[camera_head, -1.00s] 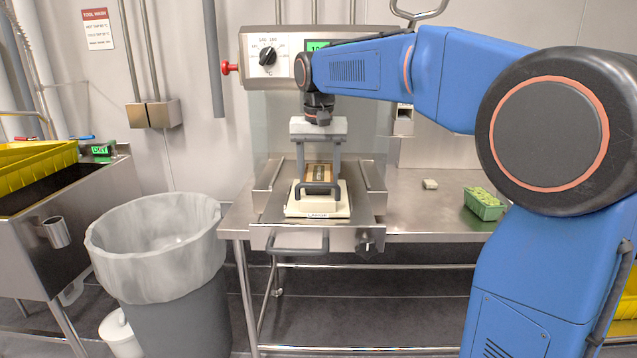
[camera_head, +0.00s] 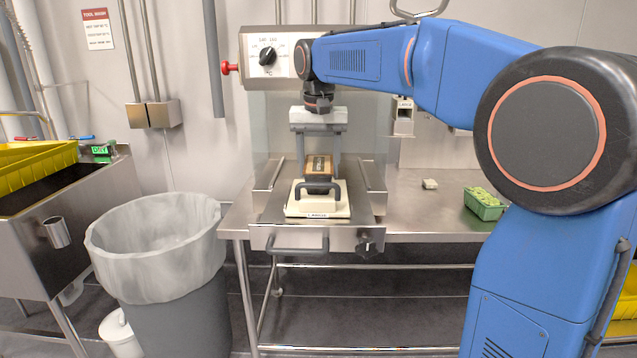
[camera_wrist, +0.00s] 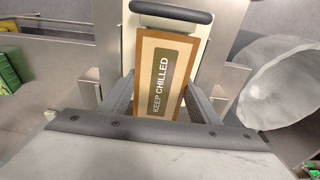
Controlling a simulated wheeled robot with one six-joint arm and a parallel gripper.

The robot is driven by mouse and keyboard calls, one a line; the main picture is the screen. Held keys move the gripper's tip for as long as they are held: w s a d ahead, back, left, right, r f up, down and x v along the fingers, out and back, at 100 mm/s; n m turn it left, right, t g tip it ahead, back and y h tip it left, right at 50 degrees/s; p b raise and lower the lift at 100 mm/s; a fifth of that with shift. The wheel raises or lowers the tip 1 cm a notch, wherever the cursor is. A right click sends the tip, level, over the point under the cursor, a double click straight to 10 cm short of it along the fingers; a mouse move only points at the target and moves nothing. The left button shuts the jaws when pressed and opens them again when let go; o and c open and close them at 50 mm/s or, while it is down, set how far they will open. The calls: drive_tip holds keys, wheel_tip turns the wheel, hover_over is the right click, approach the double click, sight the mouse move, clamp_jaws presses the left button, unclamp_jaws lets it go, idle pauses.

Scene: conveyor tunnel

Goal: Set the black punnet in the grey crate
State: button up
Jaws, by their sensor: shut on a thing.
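My gripper (camera_head: 319,163) is shut on a brown-edged, cream-topped pack (camera_wrist: 154,72) with a dark "KEEP CHILLED" label. One finger stands on each side of the pack. In the head view the held pack (camera_head: 319,167) is just above or at the back of a cream plate (camera_head: 335,207) with a black handle. I cannot tell how much gap is under it. The plate also shows in the wrist view (camera_wrist: 196,35). No black punnet and no grey crate can be made out as such.
The plate lies on a steel tray of a machine with a dial (camera_head: 267,56). A green punnet (camera_head: 484,204) and a small pale block (camera_head: 430,184) are on the steel table (camera_head: 410,215). A lined grey bin (camera_head: 160,255) and a sink with a yellow crate (camera_head: 40,155) stand left.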

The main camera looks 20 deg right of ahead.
sight(319, 164)
drive_tip(key=shift+r, duration=0.45)
drive_tip(key=shift+r, duration=1.35)
